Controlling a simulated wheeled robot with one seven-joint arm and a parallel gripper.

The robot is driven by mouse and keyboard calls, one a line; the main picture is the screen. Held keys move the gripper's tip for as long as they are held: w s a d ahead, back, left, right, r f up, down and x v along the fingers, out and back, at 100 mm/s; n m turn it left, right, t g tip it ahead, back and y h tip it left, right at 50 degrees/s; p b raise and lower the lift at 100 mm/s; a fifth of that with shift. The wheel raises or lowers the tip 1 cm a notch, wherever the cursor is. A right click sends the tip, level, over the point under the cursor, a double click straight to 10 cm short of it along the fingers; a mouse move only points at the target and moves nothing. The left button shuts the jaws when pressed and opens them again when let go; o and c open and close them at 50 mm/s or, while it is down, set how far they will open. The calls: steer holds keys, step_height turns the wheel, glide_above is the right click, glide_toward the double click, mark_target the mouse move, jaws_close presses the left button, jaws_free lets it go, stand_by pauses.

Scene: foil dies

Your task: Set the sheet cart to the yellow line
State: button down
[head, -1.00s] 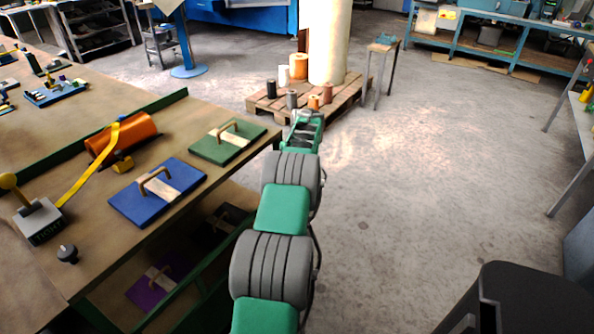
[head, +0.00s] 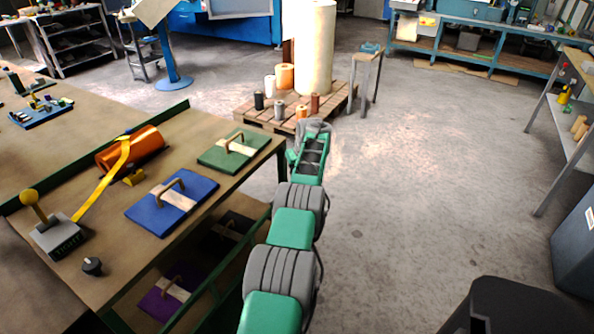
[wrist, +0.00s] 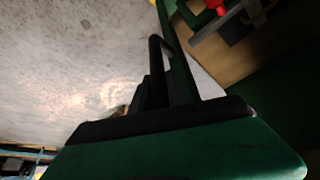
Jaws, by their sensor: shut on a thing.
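My gripper (wrist: 165,85) shows in the wrist view as dark fingers beyond a broad green, black-edged body. The fingers look closed, but what they hold cannot be made out. In the head view my arm reaches forward past the bench's right end, and its own links hide the fingers. I cannot pick out a sheet cart in either view. No yellow line shows on the visible floor.
The bench (head: 75,245) at left carries a blue plate (head: 145,217), a green plate (head: 215,158) and an orange roll (head: 150,140) with a yellow strap. A pallet (head: 262,116) with rolls stands ahead. Open floor (head: 420,180) lies to the right.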

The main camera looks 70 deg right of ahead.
steer(key=shift+w+r, duration=0.15)
steer(key=shift+w, duration=0.05)
steer(key=c, duration=1.5)
jaws_free()
steer(key=shift+w, duration=0.15)
steer(key=shift+o, duration=1)
steer(key=shift+s, duration=0.25)
steer(key=v, duration=0.7)
steer(key=shift+s+r, duration=0.2)
steer(key=shift+r, duration=0.05)
steer(key=shift+a, duration=0.1)
